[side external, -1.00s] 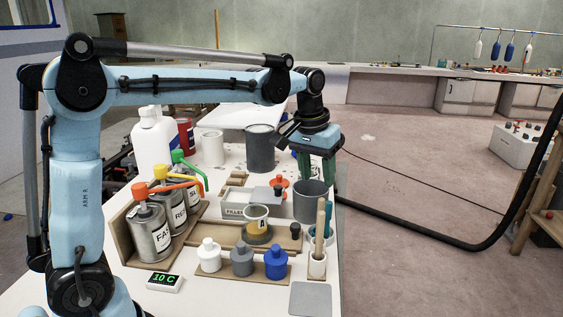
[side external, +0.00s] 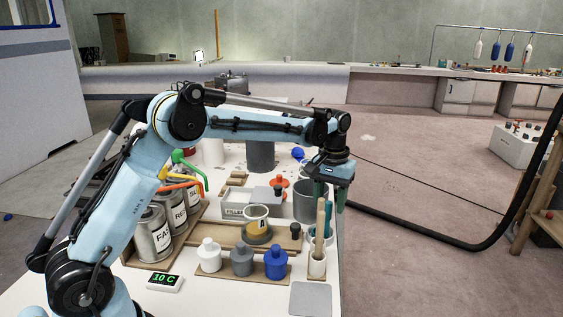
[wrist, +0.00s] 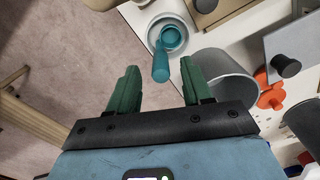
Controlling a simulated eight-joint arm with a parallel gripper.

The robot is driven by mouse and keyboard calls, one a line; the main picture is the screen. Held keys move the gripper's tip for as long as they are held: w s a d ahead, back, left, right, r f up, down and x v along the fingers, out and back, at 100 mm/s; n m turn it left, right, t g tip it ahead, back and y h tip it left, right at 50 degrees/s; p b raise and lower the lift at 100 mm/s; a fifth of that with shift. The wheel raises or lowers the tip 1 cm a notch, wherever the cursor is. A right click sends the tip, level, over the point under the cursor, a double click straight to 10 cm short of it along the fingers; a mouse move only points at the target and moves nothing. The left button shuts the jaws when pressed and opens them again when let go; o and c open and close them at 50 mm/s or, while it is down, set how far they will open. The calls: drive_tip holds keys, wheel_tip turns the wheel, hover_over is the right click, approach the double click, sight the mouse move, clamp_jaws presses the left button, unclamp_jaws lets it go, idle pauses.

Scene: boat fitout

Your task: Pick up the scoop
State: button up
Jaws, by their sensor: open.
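A teal tool (wrist: 161,66), seemingly the scoop, stands in a round white pot (wrist: 151,36) at the top of the wrist view. Its handle end points towards the camera and shows between and just beyond my fingertips; its lower end is partly hidden in the pot. In the side view the teal handle (side external: 328,217) rises near the table's right edge, beside a pale wooden stick (side external: 320,222). My gripper (side external: 330,199) is above and behind it, pointing down. In the wrist view its green fingers (wrist: 158,67) are apart with nothing between them.
A grey cup (side external: 303,201) stands close beside the gripper. A filler box (side external: 242,206), an orange knob (wrist: 270,92) and several small bottles (side external: 242,261) crowd the table. Solvent cans (side external: 153,236) stand at left. Open floor lies beyond the table's right edge.

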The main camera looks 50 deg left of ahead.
sight(327, 218)
drive_tip(key=shift+s+d+f, duration=0.1)
drive_tip(key=shift+s+f, duration=0.05)
drive_tip(key=shift+f, duration=1.4)
drive_tip(key=shift+s+f, duration=0.15)
drive_tip(key=shift+f, duration=1.4)
drive_tip(key=shift+c, duration=0.4)
clamp_jaws()
